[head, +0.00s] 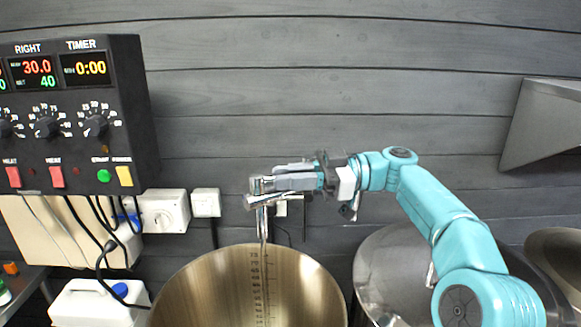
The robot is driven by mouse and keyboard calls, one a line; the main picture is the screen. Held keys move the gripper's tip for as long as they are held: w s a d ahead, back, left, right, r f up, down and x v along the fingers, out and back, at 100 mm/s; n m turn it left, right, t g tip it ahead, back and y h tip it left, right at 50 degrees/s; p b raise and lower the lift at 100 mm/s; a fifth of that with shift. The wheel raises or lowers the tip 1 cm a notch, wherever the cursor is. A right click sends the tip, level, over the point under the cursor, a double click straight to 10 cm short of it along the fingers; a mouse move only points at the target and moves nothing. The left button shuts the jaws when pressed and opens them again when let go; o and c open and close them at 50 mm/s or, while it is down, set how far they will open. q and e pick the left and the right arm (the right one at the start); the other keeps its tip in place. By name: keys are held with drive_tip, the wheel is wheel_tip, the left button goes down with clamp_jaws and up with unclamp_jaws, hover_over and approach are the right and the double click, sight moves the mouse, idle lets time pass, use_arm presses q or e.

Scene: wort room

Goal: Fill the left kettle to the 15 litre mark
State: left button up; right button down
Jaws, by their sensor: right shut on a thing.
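A steel kettle (195,290) stands open at the bottom middle. A scale of dark litre marks runs down its inner back wall. Its bottom and any water level are out of view. A chrome tap (263,202) hangs over it, its thin vertical part reaching down in front of the scale. I cannot clearly tell whether water runs from it. My right gripper (270,183) comes in from the right and is shut on the tap at its top. My left gripper is not in view.
A second steel kettle (385,262) stands at right, partly behind my right arm; another round vessel (560,250) is at the far right. A control box (75,150) with displays, knobs and switches hangs at left. A white jug (90,305) sits below it. A steel hood (545,125) juts out upper right.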

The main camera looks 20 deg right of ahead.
drive_tip(key=shift+n+g, duration=0.3)
drive_tip(key=c, duration=1.1)
unclamp_jaws()
drive_tip(key=shift+s, duration=0.1)
drive_tip(key=shift+d, duration=0.1)
drive_tip(key=d, duration=0.7)
drive_tip(key=shift+s, duration=0.35)
drive_tip(key=shift+s+d, duration=0.1)
drive_tip(key=shift+d, duration=0.1)
